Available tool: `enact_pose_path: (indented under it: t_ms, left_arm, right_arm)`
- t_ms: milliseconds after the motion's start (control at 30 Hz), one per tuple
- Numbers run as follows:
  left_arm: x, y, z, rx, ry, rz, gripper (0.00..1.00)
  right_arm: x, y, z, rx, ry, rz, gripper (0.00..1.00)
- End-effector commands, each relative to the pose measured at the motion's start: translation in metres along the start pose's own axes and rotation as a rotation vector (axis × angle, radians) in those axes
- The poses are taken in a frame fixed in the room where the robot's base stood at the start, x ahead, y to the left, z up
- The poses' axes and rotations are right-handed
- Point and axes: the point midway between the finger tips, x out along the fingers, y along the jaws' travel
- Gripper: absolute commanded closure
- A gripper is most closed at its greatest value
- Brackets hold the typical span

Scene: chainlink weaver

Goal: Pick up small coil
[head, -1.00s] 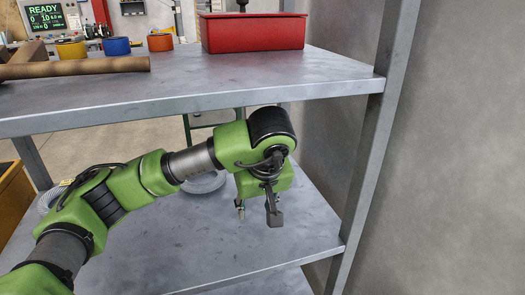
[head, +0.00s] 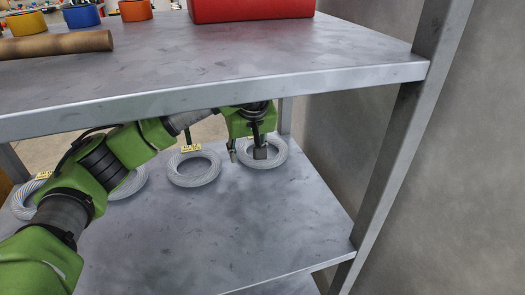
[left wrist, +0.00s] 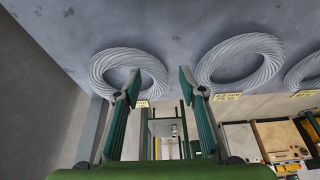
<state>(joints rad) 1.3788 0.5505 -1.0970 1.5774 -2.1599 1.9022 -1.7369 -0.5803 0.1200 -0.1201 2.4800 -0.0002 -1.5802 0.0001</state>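Several grey wire coils lie flat in a row on the lower shelf. The rightmost coil (head: 282,153) looks slightly smaller than the middle coil (head: 193,184); another coil (head: 138,181) is partly hidden behind my left arm. My left gripper (head: 247,154) is open and empty at the rightmost coil, one finger over its ring opening and the other by its left side. In the left wrist view this coil (left wrist: 100,70) is at left, with my open fingers (left wrist: 159,86) in front of its right part; contact cannot be told. My right gripper is out of view.
The upper shelf (head: 200,80) hangs over my left arm, with a red bin (head: 250,8) and a brown roll (head: 55,46) on it. A metal post (head: 385,165) and grey wall stand at right. The lower shelf (head: 220,240) is bare in front of the coils. Yellow tags (head: 190,148) stand behind coils.

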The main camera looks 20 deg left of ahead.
Motion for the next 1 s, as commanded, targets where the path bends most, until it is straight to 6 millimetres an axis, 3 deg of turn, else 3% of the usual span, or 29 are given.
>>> enact_pose_path:
  t_ms: [267,433,733,767,900,1000]
  left_arm:
    - [0.016,-0.001,-0.037,-0.005,0.000,0.000,0.63]
    - [0.040,0.000,-0.035,0.000,-0.001,0.001,0.63]
    - [0.045,0.000,-0.035,0.001,0.000,0.001,0.63]
    - [0.045,0.000,-0.035,0.001,0.000,0.001,0.65]
    - [0.045,0.000,-0.035,0.000,0.000,0.001,1.00]
    - [0.045,0.000,-0.035,0.000,0.000,0.001,1.00]
  right_arm:
    - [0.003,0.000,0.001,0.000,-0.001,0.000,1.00]
    - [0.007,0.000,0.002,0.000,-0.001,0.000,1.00]
    - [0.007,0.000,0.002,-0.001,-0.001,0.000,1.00]
    - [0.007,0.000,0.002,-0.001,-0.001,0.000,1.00]
    - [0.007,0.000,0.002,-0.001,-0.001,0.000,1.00]
    - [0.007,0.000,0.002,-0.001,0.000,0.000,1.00]
